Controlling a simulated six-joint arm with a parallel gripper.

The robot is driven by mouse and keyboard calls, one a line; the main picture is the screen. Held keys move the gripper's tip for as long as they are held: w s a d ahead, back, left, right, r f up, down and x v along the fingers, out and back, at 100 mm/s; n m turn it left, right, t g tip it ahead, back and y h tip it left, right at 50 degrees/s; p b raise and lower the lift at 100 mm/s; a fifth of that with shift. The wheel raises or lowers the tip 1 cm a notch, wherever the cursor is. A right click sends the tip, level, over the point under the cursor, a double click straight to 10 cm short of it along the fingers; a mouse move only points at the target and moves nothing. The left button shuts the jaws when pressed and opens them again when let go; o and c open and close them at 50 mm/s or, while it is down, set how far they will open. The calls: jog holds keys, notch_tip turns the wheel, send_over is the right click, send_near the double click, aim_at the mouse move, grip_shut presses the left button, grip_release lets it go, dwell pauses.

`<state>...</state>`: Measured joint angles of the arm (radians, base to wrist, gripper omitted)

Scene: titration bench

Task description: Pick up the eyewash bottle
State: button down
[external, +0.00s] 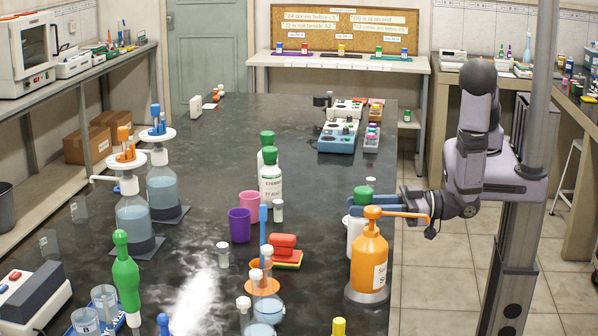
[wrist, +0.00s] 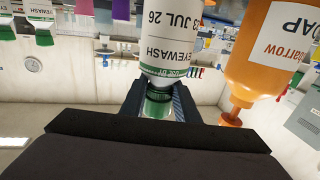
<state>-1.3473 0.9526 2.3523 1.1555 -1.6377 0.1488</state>
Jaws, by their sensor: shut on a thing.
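The eyewash bottle is white with a green cap; it stands at the right of the bench, partly behind the orange soap bottle (external: 369,262). In the external view its green cap (external: 363,194) shows just above my fingers. My gripper (external: 360,207) reaches in from the right and is shut around its top. In the wrist view the picture is inverted: the labelled white body of the eyewash bottle (wrist: 172,38) points up and its green cap lies between my fingers (wrist: 160,103). Its base is hidden, so I cannot tell whether it touches the bench.
The soap bottle, also large in the wrist view (wrist: 272,50), stands very close in front, its spout near my wrist. Another labelled white bottle (external: 270,186) with a green cap stands left, near purple and pink cups (external: 240,224). Glass flasks (external: 264,304) stand at the front.

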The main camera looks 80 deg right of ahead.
aim_at(363, 189)
jog(key=shift+r+b, duration=0.4)
jog(key=shift+r, duration=3.25)
